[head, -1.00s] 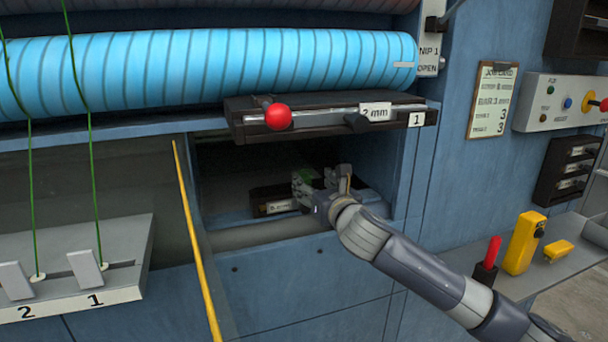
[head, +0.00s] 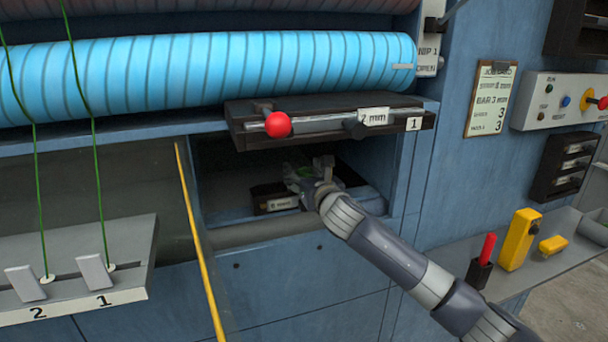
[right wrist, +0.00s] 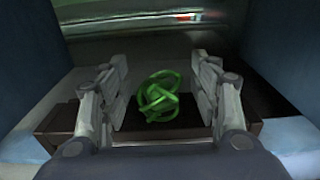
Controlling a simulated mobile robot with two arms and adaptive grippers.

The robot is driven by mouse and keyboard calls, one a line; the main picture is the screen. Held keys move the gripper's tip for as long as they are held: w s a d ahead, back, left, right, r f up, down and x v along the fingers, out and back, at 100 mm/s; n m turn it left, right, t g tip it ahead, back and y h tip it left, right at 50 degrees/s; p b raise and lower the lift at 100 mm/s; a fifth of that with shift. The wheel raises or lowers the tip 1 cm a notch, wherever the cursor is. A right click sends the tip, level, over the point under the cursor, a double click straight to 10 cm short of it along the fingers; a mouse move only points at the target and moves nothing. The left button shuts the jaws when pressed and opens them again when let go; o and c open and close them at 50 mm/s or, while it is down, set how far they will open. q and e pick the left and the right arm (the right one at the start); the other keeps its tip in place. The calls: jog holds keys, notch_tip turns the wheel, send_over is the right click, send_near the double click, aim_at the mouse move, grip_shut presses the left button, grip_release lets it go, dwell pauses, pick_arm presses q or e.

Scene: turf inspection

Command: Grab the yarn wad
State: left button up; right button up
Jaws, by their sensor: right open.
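The yarn wad (right wrist: 160,97) is a tangled green bundle. In the right wrist view it lies on a dark block (right wrist: 60,121) between the two open fingers of my right gripper (right wrist: 160,100), with a gap on either side. In the head view my right gripper (head: 308,180) reaches into the recess under the black bar unit, and only a bit of green shows there, mostly hidden by the gripper. My left gripper is not in view.
The black bar unit with a red knob (head: 277,124) overhangs the recess. Blue walls bound the recess at the sides. A yellow rod (head: 200,245) slants down at its left. A yellow tool (head: 520,240) stands on the right shelf (head: 500,285).

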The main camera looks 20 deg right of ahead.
jog(key=c, duration=0.8)
jog(key=shift+r, duration=0.1)
